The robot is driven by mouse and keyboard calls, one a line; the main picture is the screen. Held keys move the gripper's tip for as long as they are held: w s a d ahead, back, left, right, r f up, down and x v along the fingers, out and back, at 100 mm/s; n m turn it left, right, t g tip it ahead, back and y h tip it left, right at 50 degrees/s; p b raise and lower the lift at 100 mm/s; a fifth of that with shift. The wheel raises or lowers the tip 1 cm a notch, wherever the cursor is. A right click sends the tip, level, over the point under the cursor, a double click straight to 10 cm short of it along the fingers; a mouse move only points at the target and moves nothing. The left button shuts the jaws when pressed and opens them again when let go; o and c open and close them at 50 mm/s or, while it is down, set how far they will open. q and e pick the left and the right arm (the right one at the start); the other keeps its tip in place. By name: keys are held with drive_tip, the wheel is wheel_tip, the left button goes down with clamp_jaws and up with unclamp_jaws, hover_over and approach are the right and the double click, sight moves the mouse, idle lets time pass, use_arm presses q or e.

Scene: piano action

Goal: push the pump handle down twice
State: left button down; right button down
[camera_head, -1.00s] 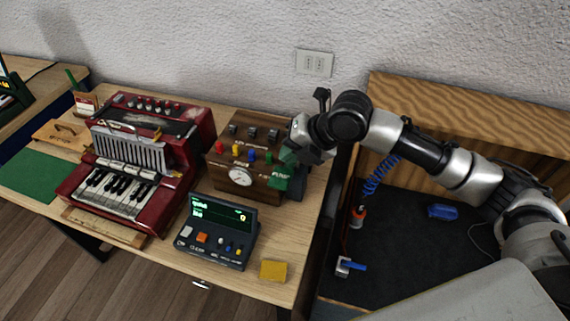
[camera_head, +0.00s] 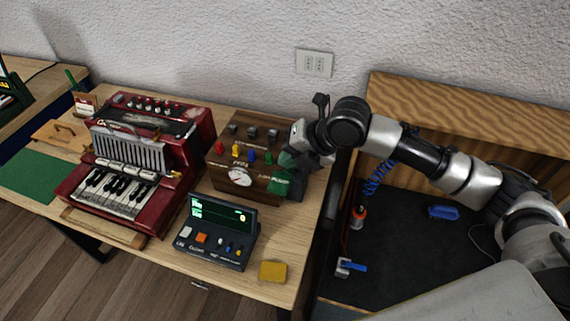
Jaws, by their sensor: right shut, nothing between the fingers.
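A brown wooden box (camera_head: 228,181) with coloured knobs and a round white gauge (camera_head: 240,176) stands on the table. A green part (camera_head: 281,184), which may be the pump handle, shows at the box's right end beside a dark block (camera_head: 297,188). My right gripper (camera_head: 290,161) is shut and empty, pointing down and left over this end of the box. Its fingertips overlap a dark green patch, and I cannot tell whether they touch the handle. The handle is largely hidden by the gripper. My left gripper is not in view.
A red accordion-like instrument (camera_head: 140,175) stands left of the box. A console with a lit screen (camera_head: 220,213) and a yellow block (camera_head: 273,271) lie in front. A dark tray area with blue clips (camera_head: 443,212) is on the right, below my right arm.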

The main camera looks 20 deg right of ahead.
sight(286, 175)
drive_tip(key=shift+s+a+f+b, duration=0.2)
drive_tip(key=shift+s+f+b, duration=0.05)
drive_tip(key=shift+f, duration=0.45)
drive_tip(key=shift+s+a+f+b, duration=0.15)
drive_tip(key=shift+s+f+b, duration=0.15)
drive_tip(key=shift+f, duration=0.45)
drive_tip(key=shift+s+a+f+b, duration=0.2)
drive_tip(key=shift+s+f, duration=0.05)
drive_tip(key=shift+f, duration=0.45)
idle(1.6)
drive_tip(key=shift+r, duration=0.15)
idle(0.4)
drive_tip(key=shift+w+d+r+p, duration=0.2)
drive_tip(key=shift+w+r+p, duration=0.15)
drive_tip(key=shift+r+p, duration=0.55)
drive_tip(key=shift+w+d+r+p, duration=0.3)
drive_tip(key=shift+r+p, duration=0.45)
drive_tip(key=shift+r, duration=0.2)
drive_tip(key=shift+w+d+r+p, duration=0.15)
drive_tip(key=shift+w+r+p, duration=0.2)
drive_tip(key=shift+r+p, duration=0.55)
drive_tip(key=shift+r, duration=0.45)
drive_tip(key=shift+w+d, duration=0.1)
drive_tip(key=shift+w, duration=0.05)
